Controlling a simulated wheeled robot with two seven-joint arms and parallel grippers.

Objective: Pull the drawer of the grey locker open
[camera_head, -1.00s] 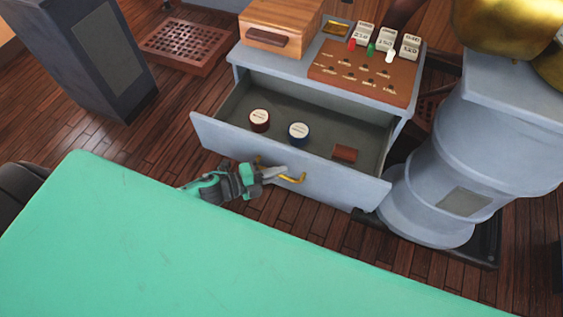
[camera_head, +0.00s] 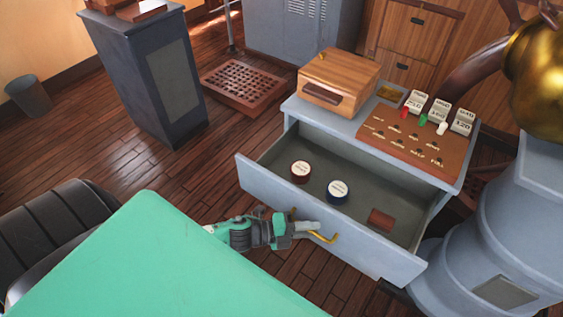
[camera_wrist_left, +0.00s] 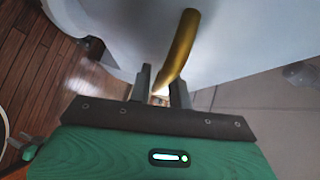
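The grey locker (camera_head: 292,105) stands right of centre in the head view. Its drawer (camera_head: 266,187) is pulled well out, showing its inside. My left gripper (camera_head: 310,226) is at the brass handle (camera_head: 326,238) on the drawer front. In the left wrist view the handle (camera_wrist_left: 182,45) runs down between the two fingers (camera_wrist_left: 161,92), which look closed around it. My right gripper is not in view.
A wooden box (camera_head: 338,75) and a brown panel with switches (camera_head: 415,143) sit on the locker top. A grey round pedestal (camera_head: 490,235) stands close at the right. A dark cabinet (camera_head: 140,85) and a floor grating (camera_head: 250,86) are behind at left. Wooden floor is clear between.

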